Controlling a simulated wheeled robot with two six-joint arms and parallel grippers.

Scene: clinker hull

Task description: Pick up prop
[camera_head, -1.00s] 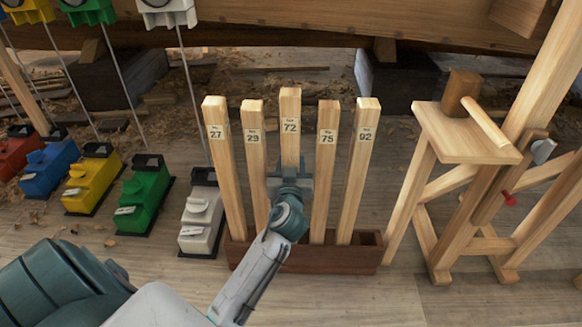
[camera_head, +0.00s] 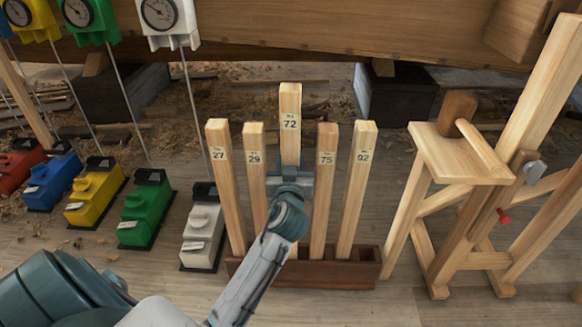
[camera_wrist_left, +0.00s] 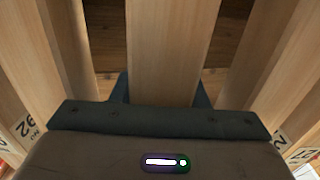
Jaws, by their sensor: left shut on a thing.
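Several pale wooden props stand in a brown wooden rack (camera_head: 330,276). They are labelled 27 (camera_head: 228,190), 29 (camera_head: 256,175), 72 (camera_head: 290,112), 75 (camera_head: 323,190) and 92 (camera_head: 356,190). My left gripper (camera_head: 290,175) is shut around the middle prop, 72, below its label. Prop 72 stands upright and its top is higher than the others. The gripper hides its lower part in the head view. In the left wrist view the held prop (camera_wrist_left: 172,45) runs between the fingers, with neighbouring props close on both sides. My right gripper is not in view.
A wooden trestle with a small mallet-like piece (camera_head: 470,125) stands at the right. Coloured blocks, such as the green one (camera_head: 146,208) and white one (camera_head: 203,230), stand at the left under dial gauges (camera_head: 160,14). A plank hull (camera_head: 350,35) crosses the back.

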